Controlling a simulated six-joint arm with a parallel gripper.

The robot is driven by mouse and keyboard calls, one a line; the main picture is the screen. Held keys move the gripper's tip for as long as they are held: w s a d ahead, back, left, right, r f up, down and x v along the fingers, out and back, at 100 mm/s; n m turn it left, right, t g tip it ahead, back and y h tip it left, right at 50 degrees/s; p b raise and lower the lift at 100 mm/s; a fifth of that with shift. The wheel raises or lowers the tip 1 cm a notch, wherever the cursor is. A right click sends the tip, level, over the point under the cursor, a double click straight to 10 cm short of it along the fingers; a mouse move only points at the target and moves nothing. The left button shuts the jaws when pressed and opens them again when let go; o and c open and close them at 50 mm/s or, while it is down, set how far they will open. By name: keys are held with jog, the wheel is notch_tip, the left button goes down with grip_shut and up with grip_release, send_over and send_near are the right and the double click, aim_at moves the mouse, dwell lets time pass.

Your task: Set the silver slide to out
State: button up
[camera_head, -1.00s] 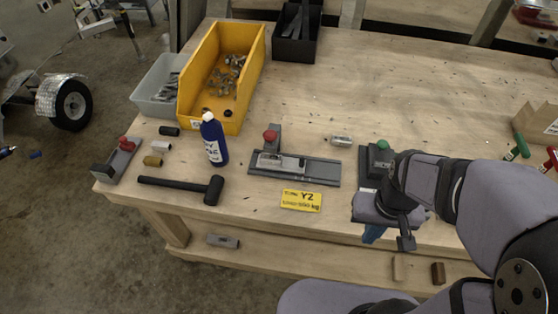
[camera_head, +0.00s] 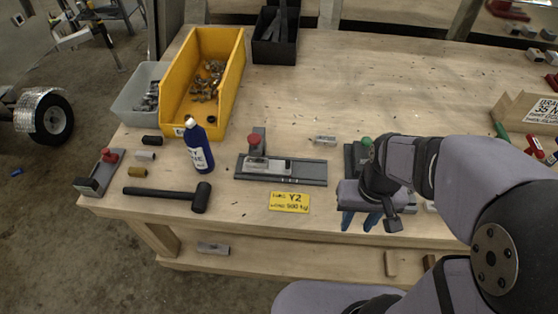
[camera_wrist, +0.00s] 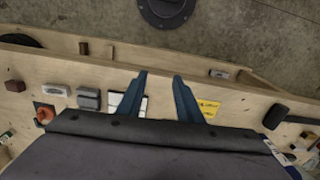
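The silver slide (camera_head: 268,164) is a bright silver block on a long grey rail (camera_head: 312,172) in the middle of the bench, with a red knob (camera_head: 254,139) at its left end. It sits toward the left part of the rail, and bare rail shows to its right. My gripper (camera_head: 361,222) is to the right of the rail and nearer the bench's front edge, apart from the slide. Its two blue fingers point down, spread and empty, also in the wrist view (camera_wrist: 160,80). I cannot make out the slide in the wrist view.
A yellow sign (camera_head: 289,201) lies in front of the rail. A blue bottle (camera_head: 198,145) and black mallet (camera_head: 170,195) are to the left. A green-knobbed device (camera_head: 358,155) is partly behind my arm. A yellow bin (camera_head: 238,75) stands behind. The bench's back middle is largely clear.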

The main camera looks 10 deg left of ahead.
jog(key=w+a+n+b, duration=0.1)
jog(key=w+a+n, duration=0.15)
jog(key=w, duration=0.45)
jog(key=w+a+n+b, duration=0.15)
jog(key=w+a, duration=0.25)
jog(key=w, duration=0.4)
jog(key=n+b, duration=0.2)
jog(key=b, duration=0.1)
send_over(288, 160)
notch_tip(288, 160, down, 4)
jog(key=shift+r, duration=0.2)
jog(key=shift+f+p, duration=1.35)
jog(key=shift+f, duration=2.3)
